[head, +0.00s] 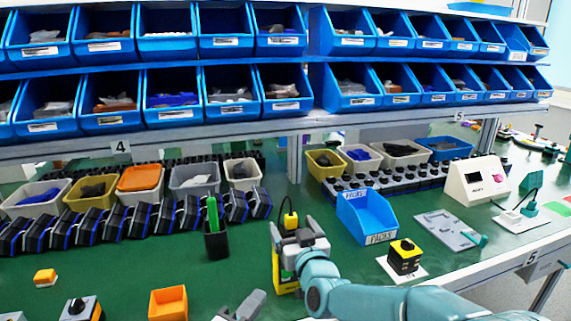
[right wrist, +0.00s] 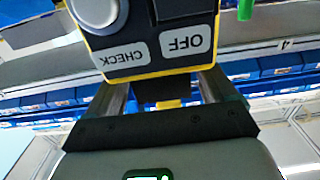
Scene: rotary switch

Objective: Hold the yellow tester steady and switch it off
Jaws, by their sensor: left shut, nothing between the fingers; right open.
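The yellow tester (head: 286,290) stands on the green bench at the middle front, mostly hidden behind my right gripper (head: 300,240). In the right wrist view the tester (right wrist: 150,62) shows its dark face, yellow edge, a round grey knob (right wrist: 97,10) and the labels OFF and CHECK. The fingers of my right gripper (right wrist: 163,92) are open, one on each side of the tester's labelled end; contact cannot be made out. The knob's setting is not clear. My left gripper (head: 243,305) is shut and empty at the bottom edge, left of the tester.
A black cup with a green stick (head: 215,243) stands left of the tester. An orange bin (head: 168,303) is at front left. A blue bin (head: 367,216) and a yellow-black button box (head: 405,257) are to the right. Shelves of blue bins line the back.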

